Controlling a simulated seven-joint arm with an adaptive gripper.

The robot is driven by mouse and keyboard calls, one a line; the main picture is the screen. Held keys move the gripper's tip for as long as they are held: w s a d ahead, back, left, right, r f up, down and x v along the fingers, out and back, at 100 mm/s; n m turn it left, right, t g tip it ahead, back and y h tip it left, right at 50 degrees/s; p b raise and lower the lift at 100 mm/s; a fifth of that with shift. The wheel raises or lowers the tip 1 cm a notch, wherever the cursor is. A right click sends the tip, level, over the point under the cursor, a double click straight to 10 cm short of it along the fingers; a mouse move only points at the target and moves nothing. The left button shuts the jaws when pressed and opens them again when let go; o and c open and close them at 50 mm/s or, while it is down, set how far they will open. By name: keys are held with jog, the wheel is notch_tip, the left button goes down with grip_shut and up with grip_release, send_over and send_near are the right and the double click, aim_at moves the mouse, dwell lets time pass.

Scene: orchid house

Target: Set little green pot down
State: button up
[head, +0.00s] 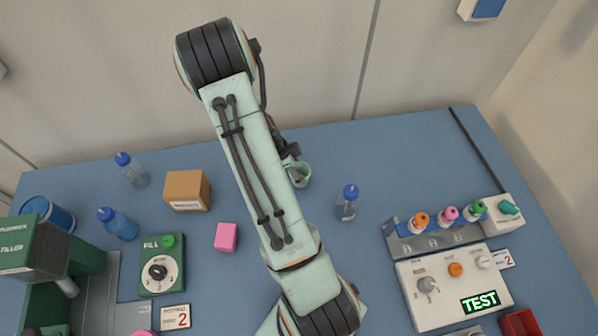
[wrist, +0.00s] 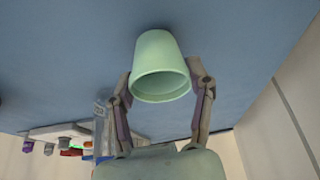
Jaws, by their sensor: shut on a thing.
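The little green pot (wrist: 158,58) is pale green and sits between the two fingers of my gripper (wrist: 161,84) in the wrist view. My gripper is shut on it, with one finger on each side. The pot's open rim faces the wrist camera. In the head view the pot (head: 301,173) shows just right of my arm, over the back middle of the blue bench (head: 330,143), and the arm hides part of it and of my gripper (head: 291,156). I cannot tell whether the pot touches the bench.
A clear bottle with a blue cap (head: 347,203) stands right of the pot. A cardboard box (head: 187,191) and a pink block (head: 226,237) are to the left. A rack of capped bottles (head: 436,241) and a TEST panel (head: 447,290) stand at the right. The bench's back right is mostly clear.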

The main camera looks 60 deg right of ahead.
jog(key=shift+f, duration=0.4)
jog(key=shift+f, duration=0.1)
jog(key=o, duration=0.9)
jog(key=shift+o, duration=0.2)
jog(key=w+a+r+n+t+y, duration=0.1)
jog(key=w+a+r+n, duration=0.1)
jog(key=a+r, duration=0.35)
jog(key=w+a+r+n, duration=0.2)
jog(key=a+r+n, duration=0.1)
jog(key=r, duration=0.6)
jog(key=s+a+r+n+t+y, duration=0.1)
jog(key=s+a+r+n, duration=0.3)
jog(key=a+n, duration=0.5)
jog(key=s+a+r+n+t+y, duration=0.1)
jog(key=s+a+r+n, duration=0.3)
jog(key=s+a+n, duration=0.4)
jog(key=a+n+y, duration=0.1)
jog(key=a+n, duration=0.1)
jog(key=n, duration=0.4)
